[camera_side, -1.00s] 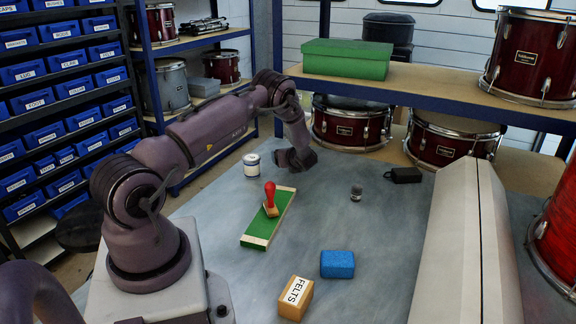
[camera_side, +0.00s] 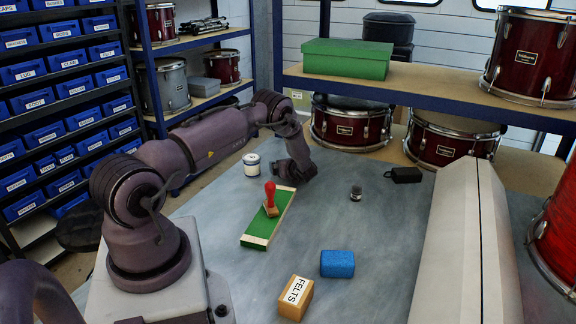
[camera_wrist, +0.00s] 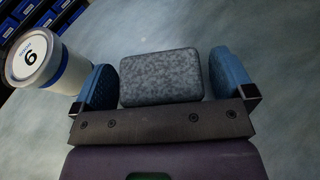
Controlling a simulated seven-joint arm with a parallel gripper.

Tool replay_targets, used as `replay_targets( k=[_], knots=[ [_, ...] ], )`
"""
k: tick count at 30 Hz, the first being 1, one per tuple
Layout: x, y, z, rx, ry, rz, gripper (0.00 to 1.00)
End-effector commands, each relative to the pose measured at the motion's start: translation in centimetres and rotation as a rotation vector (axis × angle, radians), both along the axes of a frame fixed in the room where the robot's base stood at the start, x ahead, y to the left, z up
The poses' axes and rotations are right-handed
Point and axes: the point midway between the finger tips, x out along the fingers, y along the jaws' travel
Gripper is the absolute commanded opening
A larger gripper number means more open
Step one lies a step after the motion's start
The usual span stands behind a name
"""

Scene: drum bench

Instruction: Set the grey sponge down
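The grey sponge (camera_wrist: 162,77) shows in the wrist view as a speckled block lying between the two blue finger pads of my gripper (camera_wrist: 163,82). In the side view my gripper (camera_side: 299,178) points down, low near the table, just right of the far end of the green strip. The sponge cannot be made out in the side view, so whether it touches the table is unclear.
A white tin (camera_side: 251,165) stands left of my gripper; it also shows in the wrist view (camera_wrist: 42,62). A red-handled stamp (camera_side: 270,198) stands on the green strip (camera_side: 262,227). A blue sponge (camera_side: 337,263), a FELTS box (camera_side: 295,297) and a long pale case (camera_side: 470,250) lie nearer.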

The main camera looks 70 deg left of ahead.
Motion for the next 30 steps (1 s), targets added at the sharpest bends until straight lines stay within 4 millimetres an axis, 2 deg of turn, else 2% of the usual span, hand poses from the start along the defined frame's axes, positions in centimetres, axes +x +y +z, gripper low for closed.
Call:
replay_targets(
  k=[5,8,11,21,28,30],
  knots=[
    [0.0,0.0,0.3,0.000,-0.001,0.000,1.00],
    [0.1,-0.7,0.6,0.000,0.001,-0.003,1.00],
    [0.2,-2.1,1.2,0.001,0.001,-0.004,1.00],
    [0.1,-8.7,4.0,0.001,0.001,-0.004,1.00],
    [0.1,-10.9,5.0,0.000,-0.005,0.002,1.00],
    [0.2,-11.3,5.9,-0.005,-0.030,0.020,1.00]
  ],
)
